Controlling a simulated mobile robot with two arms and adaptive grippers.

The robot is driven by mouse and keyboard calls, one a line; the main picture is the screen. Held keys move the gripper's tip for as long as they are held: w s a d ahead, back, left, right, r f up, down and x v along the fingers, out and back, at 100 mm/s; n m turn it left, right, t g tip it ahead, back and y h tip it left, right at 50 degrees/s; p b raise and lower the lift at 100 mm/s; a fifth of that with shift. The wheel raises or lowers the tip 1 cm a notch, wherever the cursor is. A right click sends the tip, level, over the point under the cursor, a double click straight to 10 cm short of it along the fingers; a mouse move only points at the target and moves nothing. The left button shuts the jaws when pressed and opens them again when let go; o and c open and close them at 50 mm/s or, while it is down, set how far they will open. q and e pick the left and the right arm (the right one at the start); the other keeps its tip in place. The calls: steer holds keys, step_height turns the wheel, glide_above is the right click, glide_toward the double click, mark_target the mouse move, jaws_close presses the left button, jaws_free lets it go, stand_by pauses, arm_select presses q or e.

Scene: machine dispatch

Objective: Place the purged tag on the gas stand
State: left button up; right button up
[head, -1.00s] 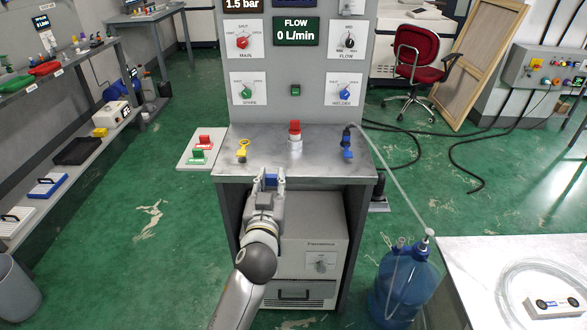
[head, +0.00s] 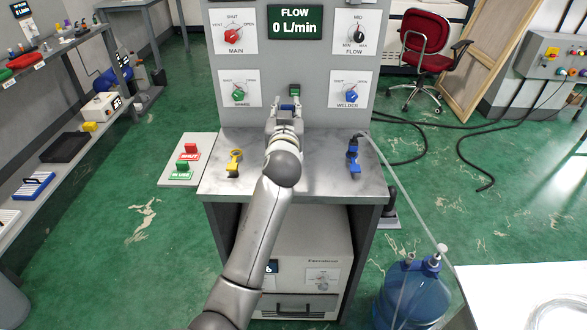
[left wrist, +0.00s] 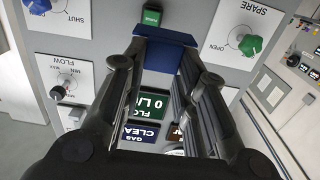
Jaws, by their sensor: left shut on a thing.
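My left gripper (head: 287,108) is in front of the upright panel of the gas stand (head: 325,178), above its metal shelf. Its fingers are shut on a blue block-like piece (left wrist: 171,55), likely the purged tag; no lettering on it can be read. The blue piece also shows as a small strip at the fingertips in the head view (head: 287,106). A small green square piece (head: 294,90) on the panel is just beyond the fingertips; it also shows in the left wrist view (left wrist: 151,17). The gap between them is hard to judge. My right gripper is out of view.
A yellow fitting (head: 234,163) and a blue fitting (head: 353,157) stand on the shelf. A pale board (head: 175,176) with red and green tags lies at left. A blue bottle (head: 411,300) and a white table (head: 510,300) are at the right.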

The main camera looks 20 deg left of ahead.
arm_select(q)
steer(key=s+d+f, duration=0.1)
steer(key=s+f, duration=0.1)
steer(key=s, duration=0.1)
steer(key=s+d+f+p, duration=0.1)
steer(key=s+d+f, duration=0.1)
steer(key=s, duration=0.1)
steer(key=s+d+f, duration=0.1)
steer(key=s+f, duration=0.1)
steer(key=s, duration=0.2)
steer(key=shift+s+d+f+p, duration=0.1)
steer(key=shift+d+f+p, duration=0.1)
steer(key=shift+f+p, duration=0.15)
steer(key=shift+s+d+f, duration=0.35)
steer(key=shift+s+f, duration=0.35)
steer(key=shift+f, duration=0.15)
steer(key=shift+s+f, duration=0.15)
steer(key=f, duration=0.3)
steer(key=shift+s+d, duration=0.2)
steer(key=shift+s, duration=0.2)
steer(key=shift+f, duration=0.5)
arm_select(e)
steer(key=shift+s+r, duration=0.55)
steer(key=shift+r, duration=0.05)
